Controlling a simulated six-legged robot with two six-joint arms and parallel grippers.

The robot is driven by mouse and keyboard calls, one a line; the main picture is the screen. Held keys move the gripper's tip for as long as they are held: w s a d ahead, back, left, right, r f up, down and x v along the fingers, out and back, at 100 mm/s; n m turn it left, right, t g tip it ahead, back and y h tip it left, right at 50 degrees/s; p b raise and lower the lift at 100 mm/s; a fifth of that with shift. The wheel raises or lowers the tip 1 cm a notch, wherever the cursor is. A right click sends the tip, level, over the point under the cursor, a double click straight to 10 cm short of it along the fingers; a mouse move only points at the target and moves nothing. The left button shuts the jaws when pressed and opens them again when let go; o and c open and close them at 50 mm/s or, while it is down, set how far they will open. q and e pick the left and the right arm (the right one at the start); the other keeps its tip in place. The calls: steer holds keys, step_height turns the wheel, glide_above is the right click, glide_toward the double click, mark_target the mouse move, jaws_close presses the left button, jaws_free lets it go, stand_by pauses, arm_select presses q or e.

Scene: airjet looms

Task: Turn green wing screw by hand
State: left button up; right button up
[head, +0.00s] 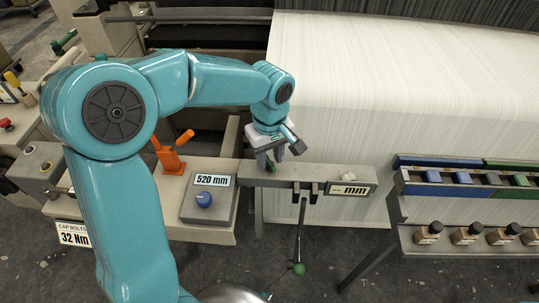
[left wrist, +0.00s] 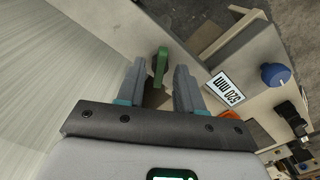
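The green wing screw (left wrist: 160,66) stands between the fingers of my left gripper (left wrist: 160,76) in the left wrist view, with a gap to each finger. The gripper is open and points down at it. In the head view, my left gripper (head: 269,158) is over the left part of the grey bar, and a small bit of the green wing screw (head: 270,167) shows among its fingers. The rest of the screw is hidden by the gripper. My right gripper is not in view.
The grey bar (head: 312,184) carries an "mm" label. To its left are a blue knob (head: 204,199), a "520 mm" label (head: 212,181) and an orange lever (head: 170,154). A green-knobbed lever (head: 299,269) hangs below. White warp (head: 380,90) spreads behind; a rack (head: 455,190) stands right.

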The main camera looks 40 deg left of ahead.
arm_select(q)
step_height(320, 180, up, 6)
steer(key=p, duration=0.4)
steer(key=shift+f, duration=0.1)
step_height(320, 180, up, 16)
steer(key=p, duration=0.1)
steer(key=shift+r, duration=0.2)
stand_by(0.3)
